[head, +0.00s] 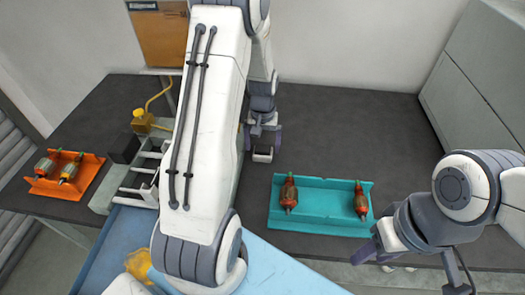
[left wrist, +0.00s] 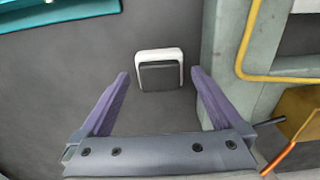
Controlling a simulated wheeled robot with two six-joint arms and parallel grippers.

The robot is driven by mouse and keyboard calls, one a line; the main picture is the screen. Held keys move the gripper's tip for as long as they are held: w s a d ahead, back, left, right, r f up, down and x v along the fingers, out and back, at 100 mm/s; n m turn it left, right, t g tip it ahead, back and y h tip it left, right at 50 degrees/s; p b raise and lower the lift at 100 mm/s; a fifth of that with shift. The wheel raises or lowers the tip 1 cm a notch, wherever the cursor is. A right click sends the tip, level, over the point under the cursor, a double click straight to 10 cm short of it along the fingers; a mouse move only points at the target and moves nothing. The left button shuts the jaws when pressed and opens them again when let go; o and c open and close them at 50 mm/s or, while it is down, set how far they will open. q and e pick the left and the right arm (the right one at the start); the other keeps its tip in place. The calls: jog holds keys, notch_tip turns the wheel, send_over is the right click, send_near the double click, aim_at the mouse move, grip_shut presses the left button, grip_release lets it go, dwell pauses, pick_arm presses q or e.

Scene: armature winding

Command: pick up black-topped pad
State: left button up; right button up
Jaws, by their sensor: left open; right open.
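The black-topped pad (left wrist: 160,76) is a small block with a dark top and a white rim, lying on the dark table. In the head view the pad (head: 262,156) shows just in front of my left gripper (head: 264,134). In the left wrist view my left gripper (left wrist: 159,73) is open and empty, with the pad centred between its two purple fingertips. I cannot tell how high the fingers are above it. My right gripper (head: 376,246) is open and empty, near the table's front edge at the right.
A teal tray (head: 325,184) with two armatures lies right of the pad. A grey-green machine (head: 108,198) with a yellow cable stands left of it. An orange tray (head: 88,178) with parts sits at the far left. The table's back right is clear.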

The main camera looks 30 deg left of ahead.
pick_arm(q)
notch_tip(320, 180, down, 2)
jog(key=shift+f, duration=0.1)
jog(key=c, duration=1.3)
jog(key=shift+o, duration=0.2)
jog(key=shift+r, duration=0.2)
jog(key=shift+r, duration=0.6)
notch_tip(320, 180, up, 3)
jog(key=shift+w+b, duration=0.1)
jog(key=shift+b, duration=0.3)
jog(key=d+r, duration=0.3)
jog(key=d, duration=0.2)
jog(key=s+d+r+b, duration=0.1)
jog(key=d+r, duration=0.2)
jog(key=d, duration=0.3)
jog(key=shift+d+r, duration=0.3)
